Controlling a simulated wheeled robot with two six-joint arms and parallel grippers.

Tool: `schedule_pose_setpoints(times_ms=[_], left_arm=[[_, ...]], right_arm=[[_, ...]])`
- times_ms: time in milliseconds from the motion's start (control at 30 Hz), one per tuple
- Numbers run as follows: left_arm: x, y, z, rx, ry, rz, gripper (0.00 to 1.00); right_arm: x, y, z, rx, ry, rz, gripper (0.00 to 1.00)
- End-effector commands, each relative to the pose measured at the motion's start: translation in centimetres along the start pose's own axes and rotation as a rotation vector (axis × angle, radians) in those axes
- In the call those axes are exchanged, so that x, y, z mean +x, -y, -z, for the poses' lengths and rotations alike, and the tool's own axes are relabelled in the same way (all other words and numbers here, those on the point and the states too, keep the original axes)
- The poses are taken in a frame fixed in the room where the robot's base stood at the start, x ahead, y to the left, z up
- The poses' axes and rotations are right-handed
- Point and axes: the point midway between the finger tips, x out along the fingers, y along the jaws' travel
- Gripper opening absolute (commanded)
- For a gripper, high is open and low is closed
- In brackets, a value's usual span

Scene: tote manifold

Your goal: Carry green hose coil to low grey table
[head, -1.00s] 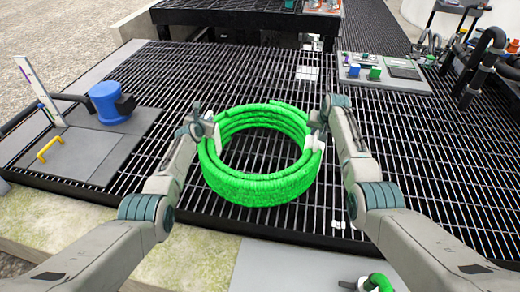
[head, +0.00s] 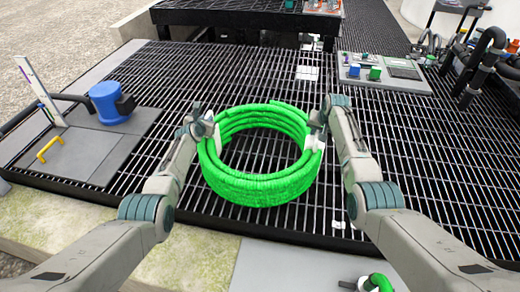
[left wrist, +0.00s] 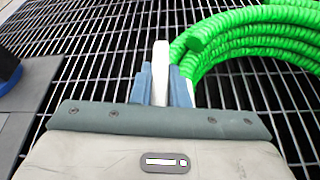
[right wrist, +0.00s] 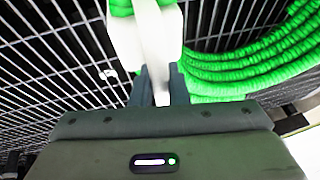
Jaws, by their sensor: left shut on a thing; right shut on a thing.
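The green hose coil (head: 258,188) is a stack of ribbed loops, held level in front of me in the head view, over black grating. My left gripper (head: 208,128) is shut on a white tab at the coil's left side, which also shows in the left wrist view (left wrist: 160,75). My right gripper (head: 320,124) is shut on a white tab at its right side, which also shows in the right wrist view (right wrist: 155,45). The gap under the coil is hard to judge. I cannot tell for sure which surface is the low grey table.
A grey plate (head: 75,157) with a blue cylinder (head: 108,102) and yellow handle (head: 50,149) lies left. A panel with small coloured blocks (head: 384,70) lies back right, near black pipes (head: 482,65). A dark raised grating (head: 245,17) stands behind. A grey surface (head: 290,268) shows in front.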

Motion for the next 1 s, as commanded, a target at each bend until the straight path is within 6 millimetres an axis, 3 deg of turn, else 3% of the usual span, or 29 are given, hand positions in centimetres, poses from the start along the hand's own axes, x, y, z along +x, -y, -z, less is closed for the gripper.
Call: schedule_pose_setpoints(times_ms=[367,1000], left_arm=[[-0.2,-0.2,-0.8,0.000,0.003,-0.001,0.00],[-1.9,-1.1,-4.8,0.000,0.004,-0.001,0.00]], right_arm=[[-0.8,0.2,0.4,0.000,-0.004,0.001,0.00],[-4.7,1.1,2.1,0.000,-0.005,0.001,0.00]])
